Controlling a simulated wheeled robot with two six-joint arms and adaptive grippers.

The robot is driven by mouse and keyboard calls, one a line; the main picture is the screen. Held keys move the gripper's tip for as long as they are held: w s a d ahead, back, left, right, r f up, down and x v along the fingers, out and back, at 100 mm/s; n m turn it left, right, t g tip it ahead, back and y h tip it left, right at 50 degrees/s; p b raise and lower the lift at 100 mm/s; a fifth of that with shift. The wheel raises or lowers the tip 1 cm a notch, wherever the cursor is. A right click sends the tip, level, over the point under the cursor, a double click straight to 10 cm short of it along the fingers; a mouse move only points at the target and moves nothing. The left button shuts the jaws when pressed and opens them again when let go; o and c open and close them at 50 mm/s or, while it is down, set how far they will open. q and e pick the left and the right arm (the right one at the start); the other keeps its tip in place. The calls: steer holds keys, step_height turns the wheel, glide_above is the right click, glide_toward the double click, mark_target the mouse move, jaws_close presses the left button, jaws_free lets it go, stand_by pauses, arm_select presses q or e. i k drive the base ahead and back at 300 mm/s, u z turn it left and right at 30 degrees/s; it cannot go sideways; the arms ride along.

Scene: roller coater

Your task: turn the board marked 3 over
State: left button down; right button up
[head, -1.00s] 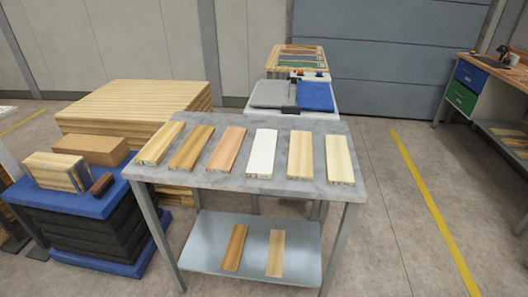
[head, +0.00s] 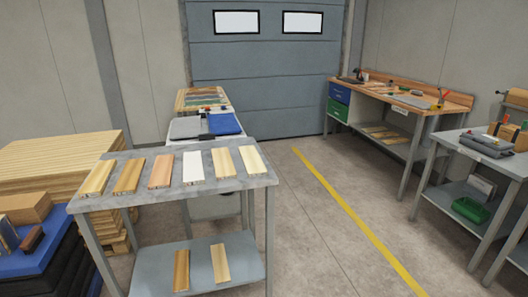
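Several boards lie side by side on a grey table (head: 262,181). From left to right they are a light wood board (head: 96,178), a browner board (head: 129,175), a reddish board (head: 161,171), a white board (head: 194,167), a pale wood board (head: 223,163) and a cream board (head: 252,160). Small marks show on their near ends, but they are too small to read, so I cannot tell which is marked 3. Neither of my grippers is in view.
Two boards lie on the table's lower shelf (head: 245,270). Stacked planks (head: 50,160) and a blue-topped stack (head: 45,255) stand left. A machine with a blue pad (head: 224,124) stands behind. Workbenches line the right; floor between is clear.

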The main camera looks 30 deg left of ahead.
mark_target(194, 173)
steer(key=z, duration=0.7)
steer(key=i, duration=1.95)
steer(key=u, duration=0.6)
steer(key=i, duration=1.2)
steer(key=u, duration=1.55)
steer(key=i, duration=0.95)
steer(key=u, duration=0.9)
